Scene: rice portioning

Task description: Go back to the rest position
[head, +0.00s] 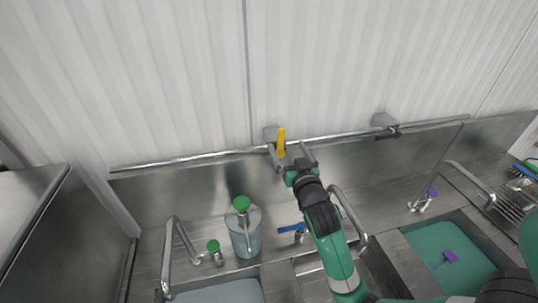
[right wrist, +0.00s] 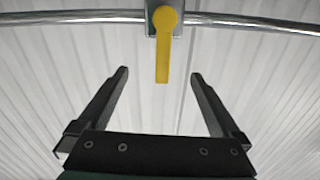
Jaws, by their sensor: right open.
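My right gripper (head: 291,157) is open and empty at the rail on the wall, in the middle of the head view. A yellow handle (head: 281,141) on a grey bracket sits at the rail, by the gripper's fingertips. In the right wrist view the yellow handle (right wrist: 163,60) hangs down ahead of the open fingers (right wrist: 158,74), with clear space on both sides and no contact visible. My left gripper is not in view.
A metal rail (head: 200,157) runs along the wall above the steel sinks. A bottle with a green cap (head: 241,203), curved taps (head: 168,255) and a blue lever (head: 291,228) stand below. A purple object (head: 450,256) lies in the right basin.

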